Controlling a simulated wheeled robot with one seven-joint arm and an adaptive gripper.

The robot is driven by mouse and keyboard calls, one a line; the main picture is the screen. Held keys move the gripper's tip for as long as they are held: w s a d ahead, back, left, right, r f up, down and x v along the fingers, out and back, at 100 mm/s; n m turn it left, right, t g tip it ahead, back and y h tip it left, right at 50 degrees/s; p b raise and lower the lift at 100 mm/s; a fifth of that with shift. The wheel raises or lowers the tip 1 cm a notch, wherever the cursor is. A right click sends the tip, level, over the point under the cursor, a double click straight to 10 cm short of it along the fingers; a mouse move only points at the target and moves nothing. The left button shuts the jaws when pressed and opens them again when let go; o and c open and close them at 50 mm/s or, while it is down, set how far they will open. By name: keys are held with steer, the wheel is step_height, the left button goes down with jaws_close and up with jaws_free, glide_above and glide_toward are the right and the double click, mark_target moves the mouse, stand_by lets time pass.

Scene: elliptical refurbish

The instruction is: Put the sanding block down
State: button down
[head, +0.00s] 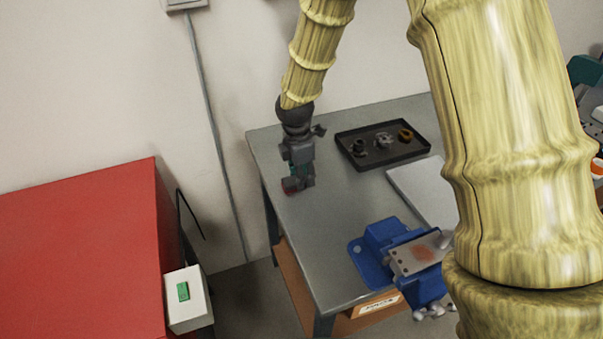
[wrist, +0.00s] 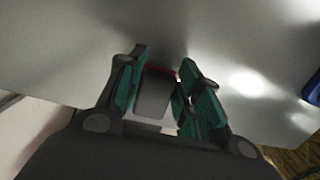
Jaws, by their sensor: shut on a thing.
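The sanding block (wrist: 155,95) is dark grey with a red edge. In the wrist view it sits between the two teal fingers of my gripper (wrist: 165,92), which is shut on it. In the head view my gripper (head: 298,176) points down at the left part of the grey workbench (head: 335,235). A bit of the block's red (head: 290,192) shows low at the fingertips there. The block is at or just above the bench top; I cannot tell whether it touches.
A black tray (head: 358,163) with several small parts lies to the right. A red cabinet (head: 80,255) stands left. The bench between gripper and vise is bare.

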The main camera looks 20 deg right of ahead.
steer(key=shift+f, duration=0.1)
steer(key=c, duration=1)
jaws_free()
steer(key=r, duration=0.4)
steer(key=r+b, duration=0.1)
steer(key=r, duration=0.3)
steer(key=a+r, duration=0.1)
steer(key=r, duration=0.3)
steer(key=shift+s+r+b, duration=0.1)
steer(key=shift+b, duration=0.25)
